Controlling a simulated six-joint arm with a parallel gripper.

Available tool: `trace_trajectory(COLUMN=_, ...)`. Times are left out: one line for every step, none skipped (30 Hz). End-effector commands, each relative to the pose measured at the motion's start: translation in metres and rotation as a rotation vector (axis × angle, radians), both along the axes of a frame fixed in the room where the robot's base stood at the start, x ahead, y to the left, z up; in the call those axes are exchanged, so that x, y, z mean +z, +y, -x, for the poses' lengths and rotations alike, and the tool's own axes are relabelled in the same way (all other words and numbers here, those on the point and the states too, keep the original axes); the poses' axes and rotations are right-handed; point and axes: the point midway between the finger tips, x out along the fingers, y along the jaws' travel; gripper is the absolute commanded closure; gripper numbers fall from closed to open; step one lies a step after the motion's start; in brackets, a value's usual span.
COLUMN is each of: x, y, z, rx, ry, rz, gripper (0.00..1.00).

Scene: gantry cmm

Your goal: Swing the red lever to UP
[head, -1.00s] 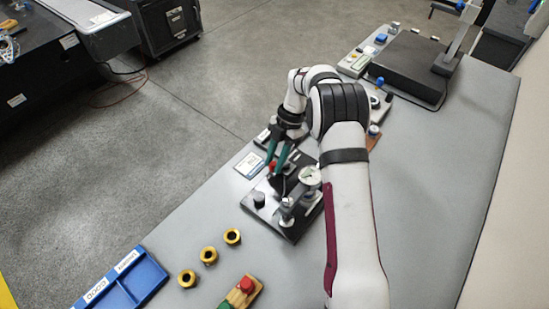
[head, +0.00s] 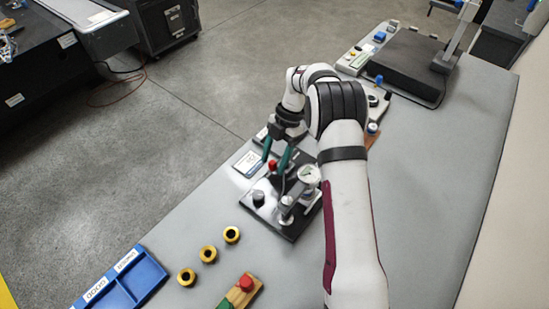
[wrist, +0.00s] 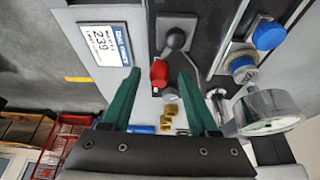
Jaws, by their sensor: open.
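The red lever shows in the wrist view as a red knob (wrist: 158,73) on a dark grey arm and pivot. In the head view the red knob (head: 272,165) is small, at the back of a black fixture plate (head: 288,234). My gripper (head: 273,163) has two teal fingers, spread apart and empty. In the wrist view my gripper (wrist: 158,76) has one finger on each side of the knob in the picture. I see no clear contact. Any UP marking is not readable.
A dial gauge (wrist: 266,112) stands right of the lever, with a blue knob (wrist: 268,35) nearby. A display card (wrist: 103,44) lies to the left. Several brass rings (head: 231,235), a blue tray (head: 150,273) and a red button block (head: 243,287) sit nearer.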

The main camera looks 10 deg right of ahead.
Motion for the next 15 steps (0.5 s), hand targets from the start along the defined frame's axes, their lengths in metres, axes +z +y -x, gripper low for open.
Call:
trace_trajectory(x=0.002, y=-0.001, z=-0.001, rx=0.001, ry=-0.002, rz=0.0, gripper=0.4)
trace_trajectory(x=0.005, y=-0.002, z=-0.002, rx=0.0, ry=-0.003, rz=0.0, gripper=0.4)
trace_trajectory(x=0.011, y=-0.003, z=-0.004, rx=0.0, ry=-0.004, rz=-0.001, gripper=0.4)
trace_trajectory(x=0.017, y=-0.005, z=-0.006, rx=0.0, ry=-0.004, rz=-0.001, gripper=0.4)
trace_trajectory(x=0.024, y=-0.008, z=-0.008, rx=0.0, ry=-0.005, rz=0.001, gripper=0.4)
trace_trajectory(x=0.033, y=-0.01, z=-0.01, rx=-0.002, ry=-0.005, rz=0.0, gripper=0.4)
trace_trajectory(x=0.039, y=-0.013, z=-0.012, rx=-0.001, ry=-0.006, rz=0.0, gripper=0.4)
trace_trajectory(x=0.045, y=-0.014, z=-0.013, rx=-0.002, ry=-0.005, rz=0.0, gripper=0.4)
trace_trajectory(x=0.052, y=-0.017, z=-0.015, rx=-0.001, ry=-0.005, rz=0.001, gripper=0.4)
trace_trajectory(x=0.056, y=-0.018, z=-0.016, rx=-0.001, ry=-0.004, rz=0.0, gripper=0.4)
trace_trajectory(x=0.06, y=-0.019, z=-0.017, rx=0.001, ry=-0.002, rz=0.001, gripper=0.4)
trace_trajectory(x=0.064, y=-0.021, z=-0.018, rx=0.001, ry=-0.002, rz=0.001, gripper=0.4)
trace_trajectory(x=0.067, y=-0.021, z=-0.019, rx=0.0, ry=-0.001, rz=0.0, gripper=0.4)
trace_trajectory(x=0.068, y=-0.021, z=-0.019, rx=0.0, ry=-0.001, rz=0.0, gripper=0.4)
trace_trajectory(x=0.069, y=-0.022, z=-0.019, rx=0.0, ry=-0.001, rz=0.001, gripper=0.4)
